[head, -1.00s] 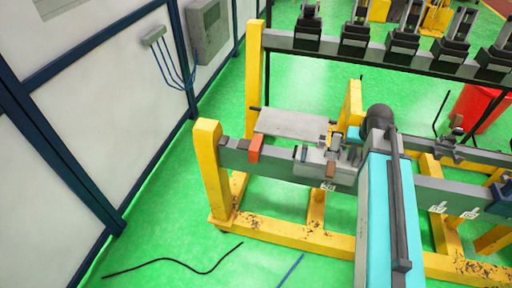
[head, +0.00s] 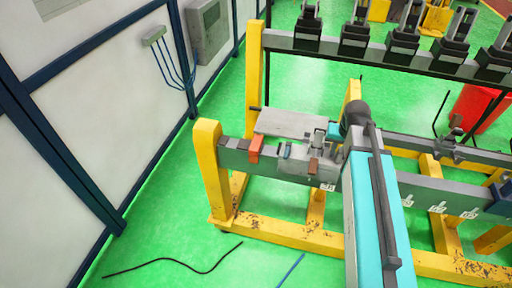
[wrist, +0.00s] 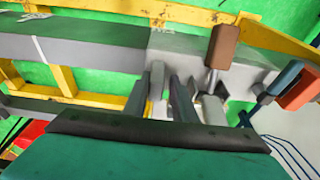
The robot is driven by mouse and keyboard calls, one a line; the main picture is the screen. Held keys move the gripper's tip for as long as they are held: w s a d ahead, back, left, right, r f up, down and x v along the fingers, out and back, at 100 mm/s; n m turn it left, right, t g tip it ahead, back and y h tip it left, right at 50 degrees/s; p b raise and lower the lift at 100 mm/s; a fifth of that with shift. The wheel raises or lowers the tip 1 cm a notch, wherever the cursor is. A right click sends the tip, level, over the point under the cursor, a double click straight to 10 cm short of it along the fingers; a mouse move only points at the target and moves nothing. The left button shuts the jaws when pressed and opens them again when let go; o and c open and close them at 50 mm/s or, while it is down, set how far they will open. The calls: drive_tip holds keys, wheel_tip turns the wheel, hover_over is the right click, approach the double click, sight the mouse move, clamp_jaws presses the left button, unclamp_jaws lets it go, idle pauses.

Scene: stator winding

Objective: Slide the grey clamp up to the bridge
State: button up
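The grey clamp (head: 300,163), a block with an upright brown handle (head: 313,165), sits on the grey rail (head: 234,157) at the left of the yellow frame. In the wrist view the clamp (wrist: 190,45) and its brown handle (wrist: 224,45) are just beyond my gripper (wrist: 168,100). My gripper's fingers are at the clamp's side; whether they are shut on it cannot be seen. In the head view my arm hides the fingertips. An orange block (head: 255,148) is left of the clamp, with a small gap. Which part is the bridge is unclear.
A teal lever (head: 285,150) stands between the clamp and the orange block, and shows in the wrist view (wrist: 284,77). A light grey plate (head: 290,122) lies behind the rail. Yellow posts (head: 207,160) edge the frame. The floor at left is open apart from cables.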

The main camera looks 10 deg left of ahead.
sight(320, 155)
drive_tip(key=shift+w+a, duration=0.15)
drive_tip(key=shift+a, duration=1.35)
drive_tip(key=shift+w+a, duration=0.1)
drive_tip(key=shift+a, duration=1.85)
drive_tip(key=shift+d, duration=0.3)
drive_tip(key=shift+o, duration=1.4)
drive_tip(key=w+p+v, duration=0.2)
drive_tip(key=p+v, duration=0.4)
drive_tip(key=v, duration=0.3)
drive_tip(key=shift+r, duration=0.65)
drive_tip(key=shift+d, duration=0.1)
